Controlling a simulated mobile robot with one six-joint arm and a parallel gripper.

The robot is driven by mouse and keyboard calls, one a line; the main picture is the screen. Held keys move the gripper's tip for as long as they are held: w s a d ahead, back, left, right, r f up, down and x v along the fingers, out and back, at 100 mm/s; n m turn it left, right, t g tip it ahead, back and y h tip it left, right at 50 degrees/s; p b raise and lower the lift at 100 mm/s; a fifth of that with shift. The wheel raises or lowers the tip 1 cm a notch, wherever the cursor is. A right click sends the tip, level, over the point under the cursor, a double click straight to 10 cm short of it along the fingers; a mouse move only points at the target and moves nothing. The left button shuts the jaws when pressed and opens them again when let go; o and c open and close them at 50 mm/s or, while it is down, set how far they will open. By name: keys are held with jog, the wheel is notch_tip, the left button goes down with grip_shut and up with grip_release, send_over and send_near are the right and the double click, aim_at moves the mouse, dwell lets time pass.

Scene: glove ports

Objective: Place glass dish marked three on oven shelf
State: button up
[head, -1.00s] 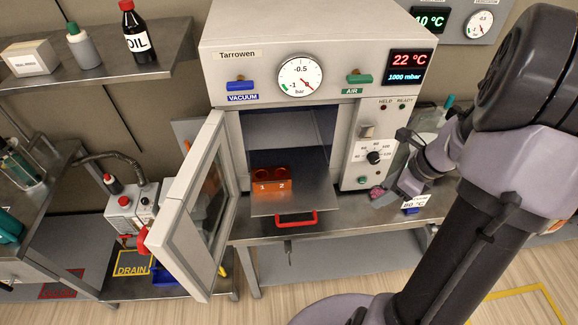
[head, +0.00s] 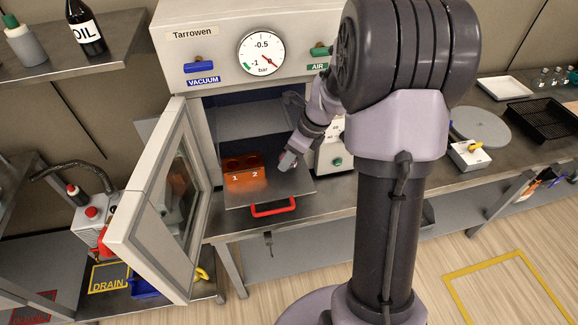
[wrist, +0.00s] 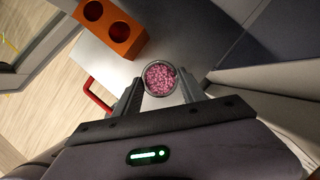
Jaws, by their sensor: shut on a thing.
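My gripper (wrist: 159,92) is shut on a small round glass dish (wrist: 160,78) filled with pink granules. In the wrist view the dish sits between the two fingertips, over or on the pulled-out oven shelf (wrist: 98,66); I cannot tell whether it touches. Its mark does not show. In the head view my gripper (head: 288,161) is at the right part of the shelf (head: 285,187), to the right of an orange block (head: 245,180) marked 1 and 2. The block (wrist: 110,28) has two round holes. The dish is hardly visible in the head view.
The oven door (head: 160,205) stands open on the left. The red shelf handle (head: 274,208) is at the front. The oven's right wall and control panel (head: 332,150) are close to my gripper. The shelf front right of the block looks clear.

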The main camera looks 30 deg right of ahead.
jog(key=f+b, duration=0.1)
jog(key=f, duration=0.1)
jog(key=f+b, duration=0.1)
jog(key=f, duration=0.1)
jog(key=shift+w+a, duration=0.1)
jog(key=shift+w, duration=0.1)
jog(key=shift+r+p, duration=0.35)
jog(key=o, duration=1.4)
jog(key=shift+f, duration=0.15)
jog(key=shift+c, duration=0.2)
